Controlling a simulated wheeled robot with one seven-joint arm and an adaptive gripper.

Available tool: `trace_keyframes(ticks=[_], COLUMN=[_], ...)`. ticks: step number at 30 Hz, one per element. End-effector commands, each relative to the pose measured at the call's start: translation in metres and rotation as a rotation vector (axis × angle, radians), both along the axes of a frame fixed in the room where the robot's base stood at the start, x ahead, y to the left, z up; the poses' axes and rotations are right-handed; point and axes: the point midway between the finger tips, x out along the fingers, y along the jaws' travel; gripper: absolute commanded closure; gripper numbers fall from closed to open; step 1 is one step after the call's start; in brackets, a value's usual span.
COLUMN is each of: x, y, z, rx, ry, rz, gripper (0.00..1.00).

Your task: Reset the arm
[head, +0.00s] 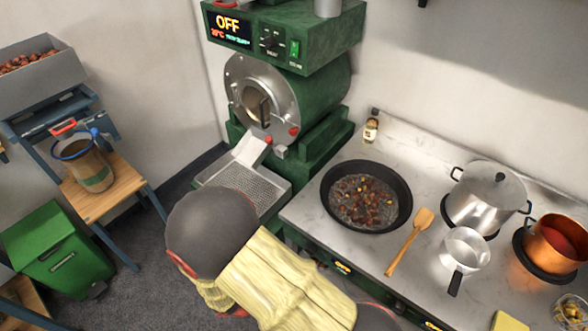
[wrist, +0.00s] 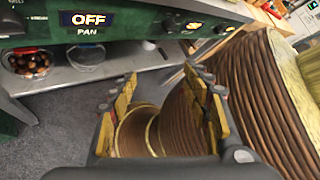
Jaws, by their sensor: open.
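My gripper (wrist: 160,82) shows in the wrist view with its two yellow-padded fingers spread apart. No held object can be made out between them. Behind the fingers is a brown ribbed surface with pale bands; I cannot tell whether it touches them. In the head view my arm, with a pale yellow cover and a dark rounded joint, is folded low in the middle, in front of the roaster and stove. My gripper cannot be made out there.
The green roaster (head: 318,92) reads OFF. A pan of chestnuts (head: 332,170), a wooden spatula (head: 407,245) and pots are on the steel counter (head: 310,212). In the wrist view, a glass bowl (wrist: 28,66) sits under the OFF panel.

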Motion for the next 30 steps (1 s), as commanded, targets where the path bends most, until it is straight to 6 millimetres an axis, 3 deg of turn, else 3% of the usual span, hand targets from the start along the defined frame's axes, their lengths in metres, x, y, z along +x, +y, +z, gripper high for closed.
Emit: trace_keyframes(ticks=[6,16,23,30], x=[-0.002,0.007,0.016,0.021], y=[0.005,0.003,-0.009,-0.036], z=[0.051,0.128,0.184,0.243], rx=[0.226,0.48,0.643,0.835], ry=[-0.317,-0.673,-0.849,-0.987], rz=[-0.449,-1.073,-1.439,-1.701], gripper=[0.52,0.52,0.52,0.52])
